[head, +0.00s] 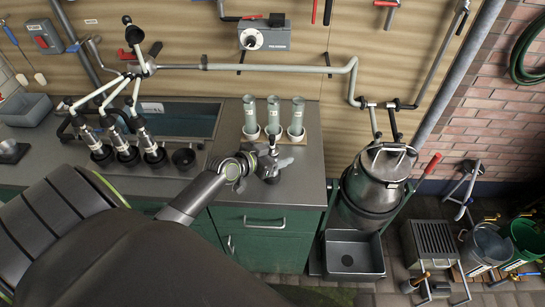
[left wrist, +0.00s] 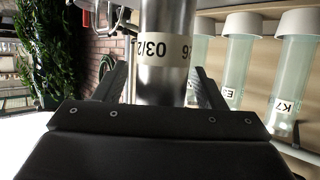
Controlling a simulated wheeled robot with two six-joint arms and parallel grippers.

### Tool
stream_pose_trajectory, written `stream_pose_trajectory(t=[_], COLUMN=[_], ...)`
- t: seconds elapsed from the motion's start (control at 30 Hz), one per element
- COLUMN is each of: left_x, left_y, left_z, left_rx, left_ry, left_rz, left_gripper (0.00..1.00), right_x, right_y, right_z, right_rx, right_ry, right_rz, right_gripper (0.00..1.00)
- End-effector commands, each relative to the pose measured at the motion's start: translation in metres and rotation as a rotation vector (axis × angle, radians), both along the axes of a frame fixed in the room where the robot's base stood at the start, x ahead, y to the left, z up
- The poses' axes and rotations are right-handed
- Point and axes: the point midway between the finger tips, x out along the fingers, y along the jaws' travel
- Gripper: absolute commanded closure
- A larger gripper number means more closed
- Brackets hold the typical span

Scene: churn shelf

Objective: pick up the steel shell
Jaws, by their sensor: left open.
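My left gripper (head: 268,166) is above the front of the steel counter, in front of three clear tubes. In the left wrist view, the steel shell (left wrist: 165,20) is an upright-looking shiny cylinder with a pale printed label. It stands between the two open fingers of the left gripper (left wrist: 161,88), with a visible gap on at least the right side. Its lower part is hidden behind the gripper body. In the head view I cannot make out this shell apart from the gripper. My right gripper is not in view.
Three clear tubes (head: 273,115) stand in white holders close behind the gripper; they also show in the left wrist view (left wrist: 238,60). A milking cluster (head: 120,130) hangs at the left by the sink (head: 190,120). A milk can (head: 375,185) stands right of the counter (head: 305,180).

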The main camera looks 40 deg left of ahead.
Motion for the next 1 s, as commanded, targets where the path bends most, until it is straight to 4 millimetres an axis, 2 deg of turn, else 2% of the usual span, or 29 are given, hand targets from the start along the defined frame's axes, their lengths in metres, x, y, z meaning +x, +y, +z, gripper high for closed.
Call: stream_pose_trajectory(t=[0.27,0.7,1.0], left_x=[0.0017,0.0015,0.0021], left_y=[-0.0005,-0.0003,-0.0003], left_z=[-0.0015,-0.0013,0.0043], left_rx=[0.0,0.0,0.001], left_ry=[0.0,0.001,-0.003], left_rz=[0.0,0.0,-0.001], left_gripper=[0.36,0.94,0.95], right_x=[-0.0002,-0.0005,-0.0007], right_y=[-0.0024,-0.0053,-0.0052], right_z=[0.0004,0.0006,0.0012], right_rx=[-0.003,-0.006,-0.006], right_ry=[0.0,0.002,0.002], right_rz=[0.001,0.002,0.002], right_gripper=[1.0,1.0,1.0])
